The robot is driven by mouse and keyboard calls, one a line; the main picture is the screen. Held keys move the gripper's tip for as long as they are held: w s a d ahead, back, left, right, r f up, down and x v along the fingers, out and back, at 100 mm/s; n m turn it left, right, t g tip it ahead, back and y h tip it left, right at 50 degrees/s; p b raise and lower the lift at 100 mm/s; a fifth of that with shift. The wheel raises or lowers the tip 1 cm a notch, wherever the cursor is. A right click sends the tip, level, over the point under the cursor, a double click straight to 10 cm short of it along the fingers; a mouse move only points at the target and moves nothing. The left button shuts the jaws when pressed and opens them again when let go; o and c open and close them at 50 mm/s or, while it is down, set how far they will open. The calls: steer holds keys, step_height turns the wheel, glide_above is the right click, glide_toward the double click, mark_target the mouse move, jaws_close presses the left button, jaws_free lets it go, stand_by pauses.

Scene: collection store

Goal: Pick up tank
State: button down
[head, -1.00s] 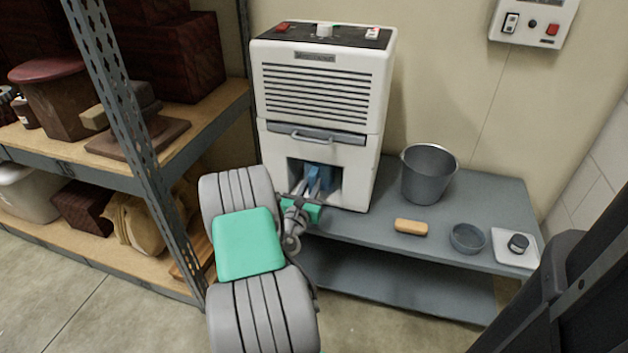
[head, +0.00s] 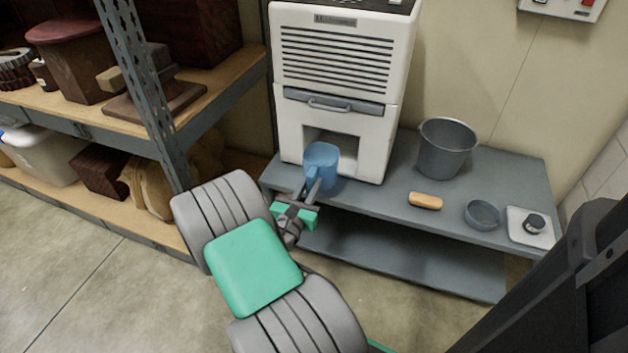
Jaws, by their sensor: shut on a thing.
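The tank (head: 322,162) is a blue, cup-like vessel in front of the white dehumidifier-like machine (head: 345,65). The machine's lower recess (head: 347,150) shows dark and open behind it. My gripper (head: 313,188) is shut on the near side of the tank, with its fingers pointing up and away toward the machine. The tank looks upright and outside the recess. I cannot tell whether its base clears the shelf top.
The machine stands on a grey bench (head: 390,210). To its right are a grey bucket (head: 446,147), a tan block (head: 425,201), a shallow grey bowl (head: 481,214) and a white scale-like plate (head: 530,227). A loaded shelf rack (head: 150,110) stands close on the left.

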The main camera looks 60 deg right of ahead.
steer(key=shift+s+a, duration=0.15)
steer(key=shift+a, duration=0.7)
stand_by(1.5)
